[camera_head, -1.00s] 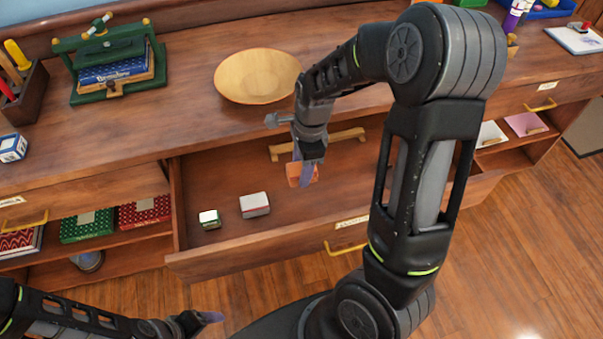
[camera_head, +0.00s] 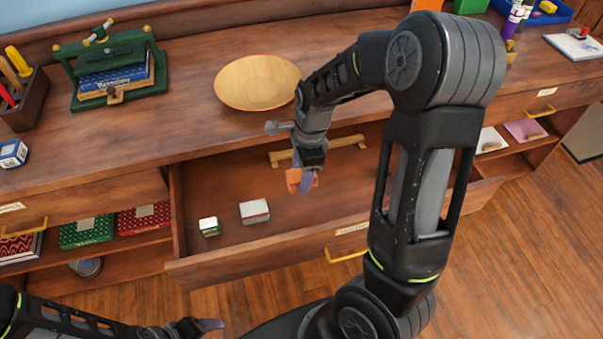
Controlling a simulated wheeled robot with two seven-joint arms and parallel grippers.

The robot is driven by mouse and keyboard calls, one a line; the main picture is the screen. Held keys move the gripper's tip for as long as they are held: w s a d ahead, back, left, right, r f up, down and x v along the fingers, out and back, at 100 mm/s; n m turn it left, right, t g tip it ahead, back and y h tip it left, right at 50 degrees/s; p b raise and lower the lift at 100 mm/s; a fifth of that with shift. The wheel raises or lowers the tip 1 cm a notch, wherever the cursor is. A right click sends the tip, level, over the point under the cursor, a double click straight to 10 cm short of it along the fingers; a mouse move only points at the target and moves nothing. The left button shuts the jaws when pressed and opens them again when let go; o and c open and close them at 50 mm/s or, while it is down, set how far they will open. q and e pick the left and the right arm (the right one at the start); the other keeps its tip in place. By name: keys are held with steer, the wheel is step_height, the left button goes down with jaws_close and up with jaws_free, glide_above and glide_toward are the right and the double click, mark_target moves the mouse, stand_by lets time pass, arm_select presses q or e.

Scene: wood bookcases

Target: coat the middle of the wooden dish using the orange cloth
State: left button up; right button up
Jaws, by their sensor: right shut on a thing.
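The wooden dish (camera_head: 257,82) is a round, shallow, pale bowl on the wooden counter, and its inside looks empty. My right gripper (camera_head: 302,180) points down over the open drawer and is shut on the orange cloth (camera_head: 293,180), a small folded orange piece. The cloth is in front of the dish and apart from it. I cannot tell whether it touches the drawer floor. My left gripper (camera_head: 213,325) is low at the bottom left, far from the dish; its jaws are too small and cut off to judge.
A green book press (camera_head: 112,70) stands left of the dish. Counter space between them is clear.

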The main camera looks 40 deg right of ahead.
steer(key=shift+w, duration=0.1)
stand_by(0.4)
steer(key=w+a+r+n+g, duration=0.1)
steer(key=w+a+r+n, duration=0.3)
steer(key=n, duration=0.7)
steer(key=w+a+r+n+h, duration=0.1)
steer(key=w+a+r+n, duration=0.2)
steer(key=w+a+n, duration=0.3)
steer(key=a+n, duration=0.2)
steer(key=n, duration=0.2)
steer(key=shift+r+n+g, duration=0.4)
steer(key=shift+w+a, duration=0.1)
